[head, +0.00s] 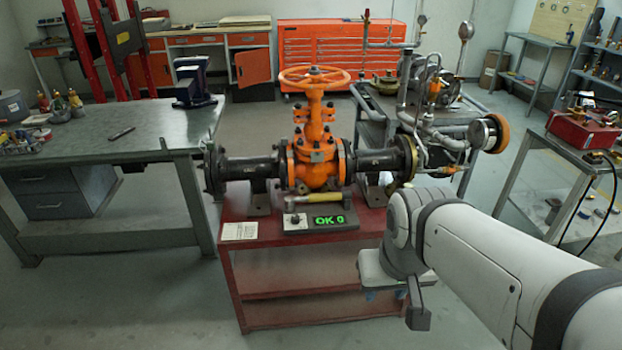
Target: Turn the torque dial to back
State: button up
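The torque dial (295,218) is a small dark knob on a pale panel at the left end of a grey control box (320,228). It is too small to read which way it points. A green display (328,220) on the box reads "OK 0". The box sits at the front edge of a red stand, below an orange gate valve (316,150) with a handwheel on top. My gripper (418,318) is right of the box and lower in the picture, apart from it. Its fingers are mostly hidden by my wrist, so its opening does not show.
A yellow-handled tool (327,200) lies behind the control box. A white paper tag (240,231) lies on the red stand (270,257) left of the box. Dark flanged pipes flank the valve. A grey workbench (100,140) stands left and a metal table right.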

aim_at(294, 219)
jog(key=k, duration=0.65)
jog(key=u, duration=0.5)
jog(key=i, duration=1.85)
jog(key=z, duration=0.45)
